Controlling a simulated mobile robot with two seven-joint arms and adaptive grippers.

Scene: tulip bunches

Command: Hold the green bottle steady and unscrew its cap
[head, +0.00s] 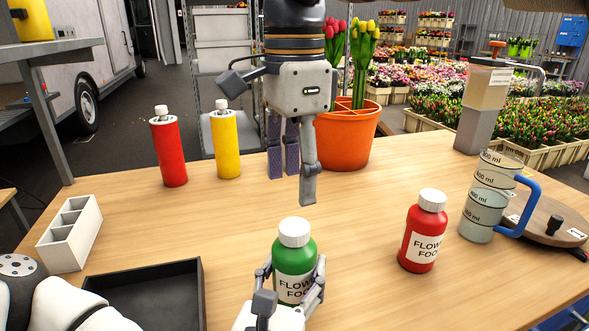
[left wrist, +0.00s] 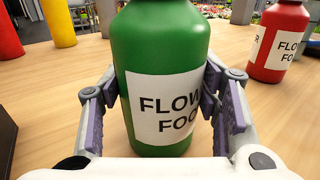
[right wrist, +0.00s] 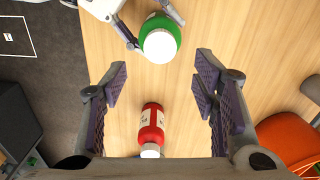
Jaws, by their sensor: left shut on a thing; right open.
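The green bottle (head: 292,262), labelled flower food, stands upright on the table at the front middle; its white cap (head: 294,232) is on. My left gripper (head: 294,276) is shut on the bottle's body from the near side; in the left wrist view its pads flank the green bottle (left wrist: 160,55). My right gripper (head: 290,172) is open and empty, pointing down above and behind the bottle, apart from the cap. In the right wrist view the cap (right wrist: 160,46) lies beyond the open fingers, toward the top of the picture.
A red bottle (head: 422,235) with a white cap stands to the right. A measuring jug (head: 482,212) and round board (head: 545,215) are farther right. A black tray (head: 150,300) and white divided box (head: 70,235) are left. Red and yellow bottles and an orange pot (head: 343,140) stand behind.

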